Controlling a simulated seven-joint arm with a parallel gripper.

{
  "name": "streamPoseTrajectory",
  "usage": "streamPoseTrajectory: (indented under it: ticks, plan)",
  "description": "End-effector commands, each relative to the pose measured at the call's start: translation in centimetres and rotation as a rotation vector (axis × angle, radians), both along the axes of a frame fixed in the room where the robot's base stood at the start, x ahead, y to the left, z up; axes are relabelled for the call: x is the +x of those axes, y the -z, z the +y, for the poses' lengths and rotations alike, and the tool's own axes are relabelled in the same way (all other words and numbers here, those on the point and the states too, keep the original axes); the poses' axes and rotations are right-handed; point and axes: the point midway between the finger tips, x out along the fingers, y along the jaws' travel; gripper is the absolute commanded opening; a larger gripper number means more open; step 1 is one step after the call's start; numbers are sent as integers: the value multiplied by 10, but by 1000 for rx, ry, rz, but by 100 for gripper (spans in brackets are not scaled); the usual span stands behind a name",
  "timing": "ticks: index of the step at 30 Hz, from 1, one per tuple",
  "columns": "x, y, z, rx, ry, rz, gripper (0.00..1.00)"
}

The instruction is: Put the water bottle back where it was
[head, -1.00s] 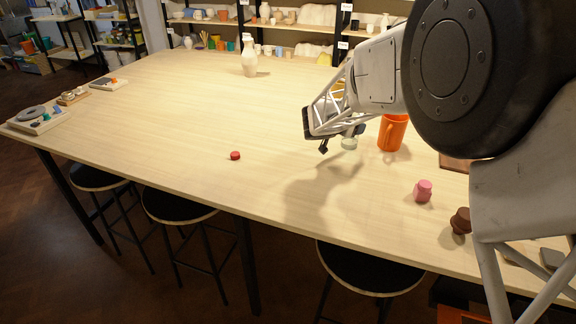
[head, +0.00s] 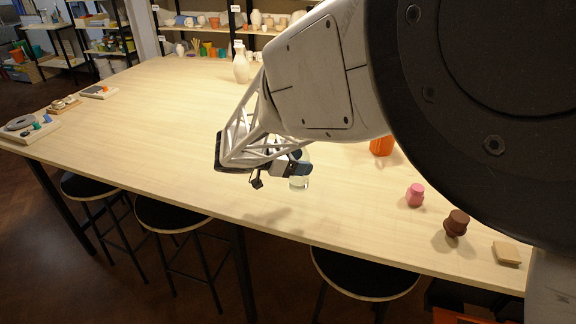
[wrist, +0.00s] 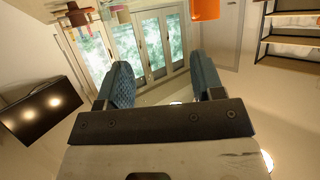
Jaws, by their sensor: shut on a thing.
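The water bottle (head: 300,183) is a clear, pale greenish vessel, seen only in part in the head view at the end of my gripper (head: 298,170). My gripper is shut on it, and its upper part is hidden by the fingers. It looks roughly upright; I cannot tell whether its base touches the table (head: 150,110). In the wrist view the two dark blue ribbed fingers (wrist: 160,82) stand apart, and the clear bottle between them is hard to make out.
An orange mug (head: 381,146), a pink pot (head: 415,195), a brown pot (head: 456,223) and a tan block (head: 507,253) stand to the right. A pale vase (head: 241,65) is at the back. Stools (head: 172,213) line the front. The table's left middle is clear.

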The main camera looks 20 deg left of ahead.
Motion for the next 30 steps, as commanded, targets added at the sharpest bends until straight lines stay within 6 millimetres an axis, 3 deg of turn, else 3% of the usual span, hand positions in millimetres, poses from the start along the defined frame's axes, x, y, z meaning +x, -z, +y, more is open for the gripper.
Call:
streamPoseTrajectory:
  ticks: [3, 9, 22, 30]
  plan:
    - [-18, -3, 3, 0, 22, 0, 32]
    - [-31, -3, 3, -1, 41, 0, 32]
    - [-31, -3, 4, 0, 41, 0, 32]
    - [-16, -1, 14, -1, 42, 0, 32]
